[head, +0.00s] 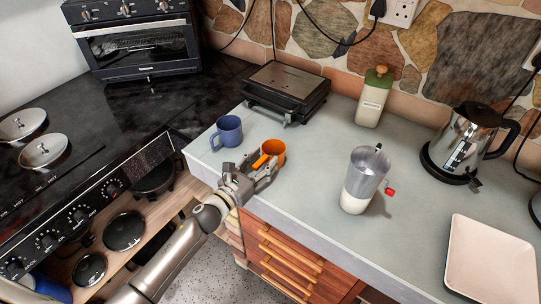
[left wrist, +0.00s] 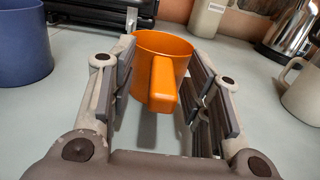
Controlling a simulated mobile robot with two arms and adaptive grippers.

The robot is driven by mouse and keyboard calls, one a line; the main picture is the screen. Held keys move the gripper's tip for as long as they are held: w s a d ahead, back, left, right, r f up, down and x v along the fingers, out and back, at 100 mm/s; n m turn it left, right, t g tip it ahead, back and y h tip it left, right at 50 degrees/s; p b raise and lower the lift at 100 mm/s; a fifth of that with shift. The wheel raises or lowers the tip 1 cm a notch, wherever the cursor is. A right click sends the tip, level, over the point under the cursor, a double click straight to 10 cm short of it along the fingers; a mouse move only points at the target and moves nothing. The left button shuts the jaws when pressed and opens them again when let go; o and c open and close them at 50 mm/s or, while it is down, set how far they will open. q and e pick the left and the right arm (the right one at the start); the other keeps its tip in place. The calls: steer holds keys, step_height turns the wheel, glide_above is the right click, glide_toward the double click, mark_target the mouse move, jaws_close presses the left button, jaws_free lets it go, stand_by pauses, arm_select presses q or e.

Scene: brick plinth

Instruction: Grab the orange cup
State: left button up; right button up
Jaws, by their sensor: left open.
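The orange cup (head: 271,150) stands upright on the grey counter near its front edge. My left gripper (head: 255,170) comes in from the front of the counter and reaches the cup. In the left wrist view the orange cup (left wrist: 166,49) sits at the far end of the space between the open fingers, with its handle pointing back at the palm. The left finger overlaps the cup's edge in the picture; I cannot tell whether either finger touches it. My right gripper is not in view.
A blue mug (head: 229,131) stands close left of the orange cup; it also shows in the left wrist view (left wrist: 22,45). A black grill (head: 286,88) is behind. A metal-and-white container (head: 360,185), a kettle (head: 462,140) and a pale tray (head: 491,262) are to the right.

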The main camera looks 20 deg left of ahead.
arm_select(q)
jaws_close()
steer(key=shift+r, duration=0.2)
stand_by(0.5)
